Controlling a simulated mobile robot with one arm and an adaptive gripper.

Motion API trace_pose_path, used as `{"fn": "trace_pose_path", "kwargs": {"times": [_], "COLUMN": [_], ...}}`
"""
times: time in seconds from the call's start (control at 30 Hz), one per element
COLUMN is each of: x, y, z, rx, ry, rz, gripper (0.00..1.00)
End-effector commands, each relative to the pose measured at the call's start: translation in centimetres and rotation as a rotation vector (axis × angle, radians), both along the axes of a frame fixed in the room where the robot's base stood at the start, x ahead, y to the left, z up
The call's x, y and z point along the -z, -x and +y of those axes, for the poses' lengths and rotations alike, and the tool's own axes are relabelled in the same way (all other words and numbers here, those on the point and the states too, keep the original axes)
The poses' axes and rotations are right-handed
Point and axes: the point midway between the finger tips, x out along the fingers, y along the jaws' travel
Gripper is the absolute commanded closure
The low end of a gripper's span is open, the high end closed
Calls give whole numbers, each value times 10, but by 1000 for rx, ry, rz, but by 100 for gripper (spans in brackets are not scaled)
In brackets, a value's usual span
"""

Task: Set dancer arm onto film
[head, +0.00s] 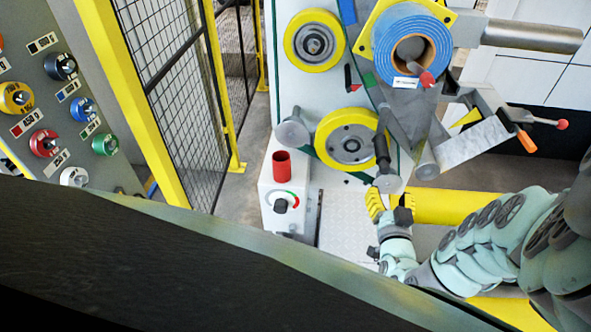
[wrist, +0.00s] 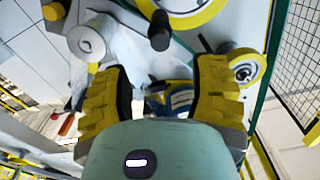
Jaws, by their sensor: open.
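A blue roll of film (head: 405,40) sits on a spindle at the top of the white machine panel. What looks like the dancer arm (head: 381,150) is a dark bar below the roll, in front of the lower yellow wheel. A black knob (wrist: 159,30), probably its end, shows at the top of the wrist view. My gripper (head: 389,208) is just below a grey roller (head: 388,183) near that bar. In the wrist view my gripper (wrist: 160,92) has its yellow-padded fingers apart, with nothing held between them. The film's path past the rollers is unclear.
Two yellow wheels (head: 316,41) (head: 350,139) and small grey rollers crowd the panel. A red cylinder (head: 282,168) stands on a white box with a dial. Levers with orange and red ends (head: 525,140) stick out at right. A yellow-framed mesh fence (head: 168,90) stands at left.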

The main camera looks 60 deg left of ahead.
Motion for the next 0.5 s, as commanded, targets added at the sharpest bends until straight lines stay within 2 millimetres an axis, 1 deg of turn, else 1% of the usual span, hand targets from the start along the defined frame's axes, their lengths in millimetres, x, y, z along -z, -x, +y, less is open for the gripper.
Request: {"fn": "trace_pose_path", "kwargs": {"times": [0.03,0.27,0.33,0.5], "x": [4,6,1,1], "y": [-7,-37,-41,-51], "z": [10,48,52,63], "rx": [-6,-9,-5,-3], "ry": [-2,1,0,1], "rz": [-4,-5,0,1], "gripper": [41,41,41,41]}}
